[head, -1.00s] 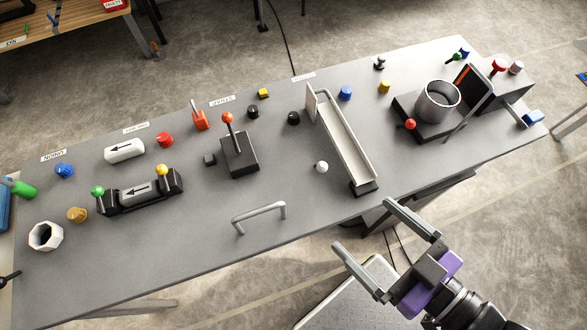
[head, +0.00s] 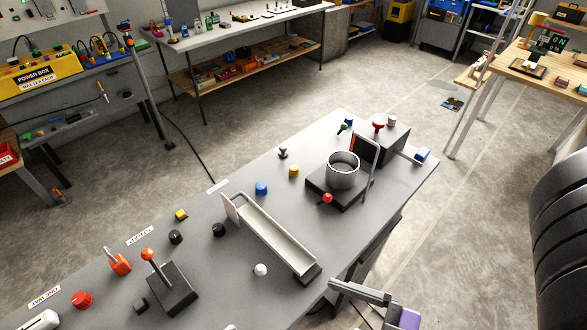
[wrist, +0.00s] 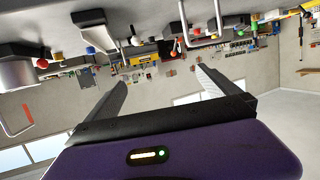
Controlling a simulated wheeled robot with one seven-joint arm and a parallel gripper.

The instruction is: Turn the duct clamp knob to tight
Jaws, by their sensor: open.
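I cannot pick out a duct clamp or its knob for certain. Candidate knobs stand on the grey workbench (head: 205,255): a red-topped one (head: 378,126) on a dark box, a red ball handle (head: 327,198) beside a metal cylinder (head: 342,168), and a red knob (head: 82,299) at the left. My gripper (head: 350,297) is open and empty at the bench's front edge, cut off by the bottom of the head view. In the wrist view my gripper (wrist: 160,76) has its fingers spread with nothing between them; the bench items hang upside down at the top.
A sloped metal chute (head: 272,238), a lever block (head: 172,288) and several small knobs stand on the bench. A large black ribbed shape (head: 562,235), which I cannot identify, fills the right edge.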

